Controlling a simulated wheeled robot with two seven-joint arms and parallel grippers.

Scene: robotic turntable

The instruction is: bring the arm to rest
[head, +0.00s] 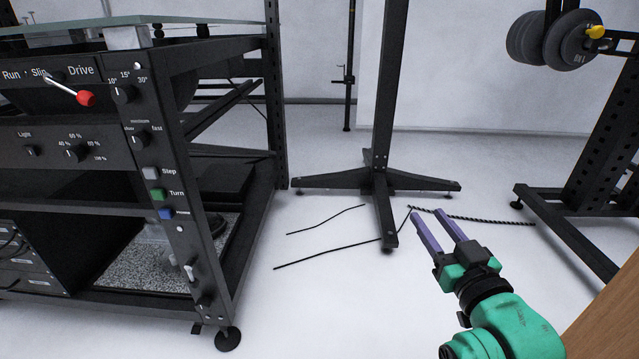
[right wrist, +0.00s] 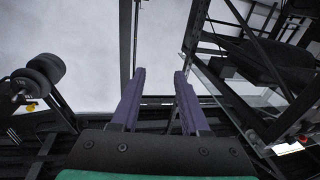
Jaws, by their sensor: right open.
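My right arm (head: 508,328), green with a dark wrist, comes in from the lower right in the head view. Its gripper (head: 427,212) has two purple fingers that stand apart, open and empty. The fingers point up and away, over the pale floor in front of a black stand. In the right wrist view the same gripper (right wrist: 159,74) shows its fingers parted with nothing between them. My left gripper is not in view.
A black turntable rig (head: 163,120) with a red-tipped lever (head: 86,98), knobs and buttons fills the left. A black stand (head: 380,180) rises mid-view. A weight rack (head: 600,150) is at right, a brown panel (head: 612,320) at lower right. Cables (head: 330,252) lie on open floor.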

